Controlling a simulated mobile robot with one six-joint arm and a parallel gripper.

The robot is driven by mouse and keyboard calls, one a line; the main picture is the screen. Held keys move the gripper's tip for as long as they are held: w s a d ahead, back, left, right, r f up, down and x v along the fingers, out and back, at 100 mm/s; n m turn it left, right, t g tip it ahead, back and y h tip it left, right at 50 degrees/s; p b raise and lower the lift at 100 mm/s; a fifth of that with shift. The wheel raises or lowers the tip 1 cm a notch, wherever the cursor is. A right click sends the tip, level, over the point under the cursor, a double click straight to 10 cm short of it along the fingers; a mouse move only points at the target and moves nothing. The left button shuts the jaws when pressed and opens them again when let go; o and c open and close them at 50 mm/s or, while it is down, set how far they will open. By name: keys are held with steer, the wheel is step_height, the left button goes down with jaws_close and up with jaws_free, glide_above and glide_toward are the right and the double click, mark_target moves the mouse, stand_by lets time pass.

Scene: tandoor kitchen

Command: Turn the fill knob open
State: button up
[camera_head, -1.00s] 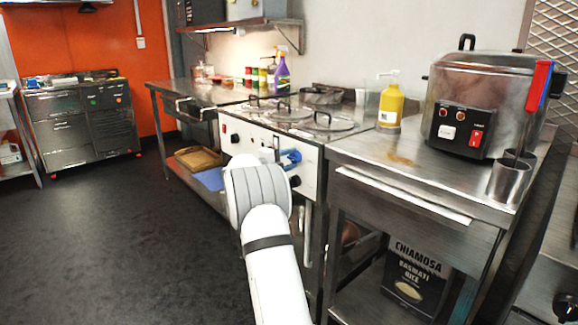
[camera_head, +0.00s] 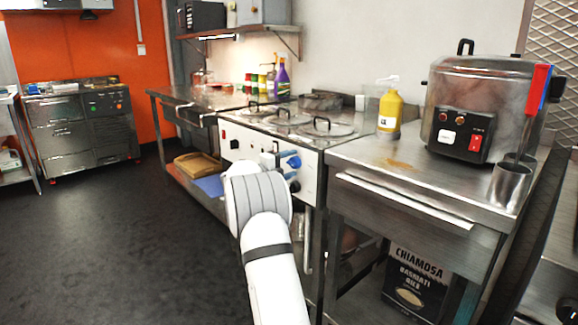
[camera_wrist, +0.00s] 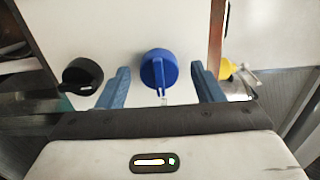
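A round blue knob (camera_wrist: 158,68), which I take for the fill knob, sits on a pale front panel in the wrist view, with a narrow blue tab pointing toward me. My gripper (camera_wrist: 160,72) is open. Its two blue-grey fingers stand one on each side of the knob, with a visible gap on both sides. In the head view the blue knob (camera_head: 291,162) shows on the right part of the stove's white front panel (camera_head: 246,143). My white arm hides the panel's lower part there. Whether the fingertips reach the knob's depth is unclear.
A black knob (camera_wrist: 82,75) sits left of the fingers in the wrist view, close to the left finger. A steel counter (camera_head: 400,160) with a yellow pump bottle (camera_head: 389,110) and a large cooker (camera_head: 480,100) stands right of the stove. The dark floor (camera_head: 130,240) at left is clear.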

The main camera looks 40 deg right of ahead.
steer(key=a+p, duration=0.1)
steer(key=a, duration=0.6)
steer(key=shift+s+a+p, duration=0.3)
steer(key=shift+a+p, duration=0.05)
steer(key=shift+a, duration=0.05)
